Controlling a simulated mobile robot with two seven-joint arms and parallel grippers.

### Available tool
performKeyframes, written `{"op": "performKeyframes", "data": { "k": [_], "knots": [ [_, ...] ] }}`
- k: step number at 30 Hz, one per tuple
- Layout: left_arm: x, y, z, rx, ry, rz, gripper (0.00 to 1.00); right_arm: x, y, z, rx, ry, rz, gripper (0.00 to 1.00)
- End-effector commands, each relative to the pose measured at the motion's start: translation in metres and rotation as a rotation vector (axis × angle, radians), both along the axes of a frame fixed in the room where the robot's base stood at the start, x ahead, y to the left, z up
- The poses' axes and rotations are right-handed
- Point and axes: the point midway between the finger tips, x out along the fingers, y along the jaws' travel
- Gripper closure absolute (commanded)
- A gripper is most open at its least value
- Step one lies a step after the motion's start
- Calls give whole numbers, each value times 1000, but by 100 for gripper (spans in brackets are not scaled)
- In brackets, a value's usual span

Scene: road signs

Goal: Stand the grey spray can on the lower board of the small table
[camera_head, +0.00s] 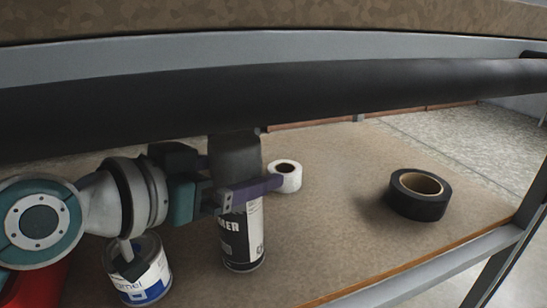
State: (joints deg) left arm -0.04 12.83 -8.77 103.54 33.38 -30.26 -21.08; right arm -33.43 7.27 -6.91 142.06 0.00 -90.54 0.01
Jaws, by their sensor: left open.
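The grey spray can (241,238) stands upright on the lower board (335,235) of the small table, left of the picture's middle. It has a dark grey top and a black and white label with the letters "MER" readable. My left gripper (262,183) comes in from the left at the can's upper part. It is open, with one purple finger crossing in front of the can. The other finger is mostly hidden, and I cannot tell whether either touches the can. My right gripper is not in view.
A paint tin (146,278) stands left of the can, below my left wrist. A white tape roll (287,178) is close behind the can. A black tape roll (417,196) lies farther right. The upper board (300,18) and a long black bar (330,88) run overhead. The board's front right is clear.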

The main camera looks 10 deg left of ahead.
Motion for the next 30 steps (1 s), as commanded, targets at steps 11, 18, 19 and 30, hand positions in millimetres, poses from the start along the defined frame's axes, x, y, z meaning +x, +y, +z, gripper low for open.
{"op": "performKeyframes", "data": {
  "k": [11,18,19,30],
  "knots": [
    [-63,25,22,3,4,-2,0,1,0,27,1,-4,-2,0],
    [-94,39,32,2,2,0,0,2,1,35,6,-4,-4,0],
    [-97,39,33,2,1,0,0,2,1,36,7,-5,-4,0],
    [-103,42,35,-1,-1,-1,0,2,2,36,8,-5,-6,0]
  ]
}}
